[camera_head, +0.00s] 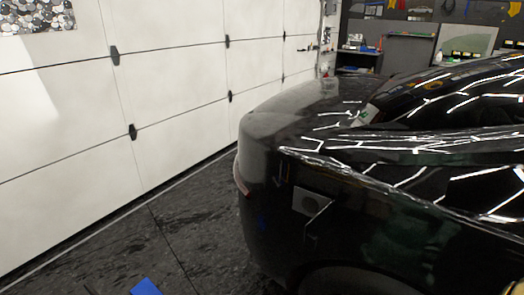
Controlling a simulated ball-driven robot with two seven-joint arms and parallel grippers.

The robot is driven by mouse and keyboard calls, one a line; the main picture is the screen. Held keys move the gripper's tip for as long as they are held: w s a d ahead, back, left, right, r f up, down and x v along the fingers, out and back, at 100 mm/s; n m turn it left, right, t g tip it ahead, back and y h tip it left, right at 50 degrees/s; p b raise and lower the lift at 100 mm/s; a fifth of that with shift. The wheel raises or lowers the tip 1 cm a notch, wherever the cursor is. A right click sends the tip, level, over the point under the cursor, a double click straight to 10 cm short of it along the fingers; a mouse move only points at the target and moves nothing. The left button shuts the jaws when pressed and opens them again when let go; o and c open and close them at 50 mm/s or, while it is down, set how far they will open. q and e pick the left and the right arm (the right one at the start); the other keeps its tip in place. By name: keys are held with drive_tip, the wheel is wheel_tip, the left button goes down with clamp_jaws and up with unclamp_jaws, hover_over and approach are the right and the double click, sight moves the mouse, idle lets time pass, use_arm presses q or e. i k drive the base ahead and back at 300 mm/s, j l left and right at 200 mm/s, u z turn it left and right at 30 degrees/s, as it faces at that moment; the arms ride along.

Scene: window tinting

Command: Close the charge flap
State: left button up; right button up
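A black glossy car (340,150) fills the right half of the head view, one rounded end facing the white wall. On its near side, above the wheel arch, is a small grey rectangular patch (303,200) with a darker round spot, at the place of the charge flap. I cannot tell clearly from here whether this patch is the flap itself or the port, or how far the flap stands out. A thin line runs on the body beside and below it.
A white panelled door or wall (60,120) with black fittings runs along the left. The dark floor (185,240) is clear between it and the car. A blue piece (146,287) shows at the bottom edge. Shelves and a workbench (408,50) stand behind the car.

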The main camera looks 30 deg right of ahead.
sight(317, 227)
drive_tip(key=z, duration=1.55)
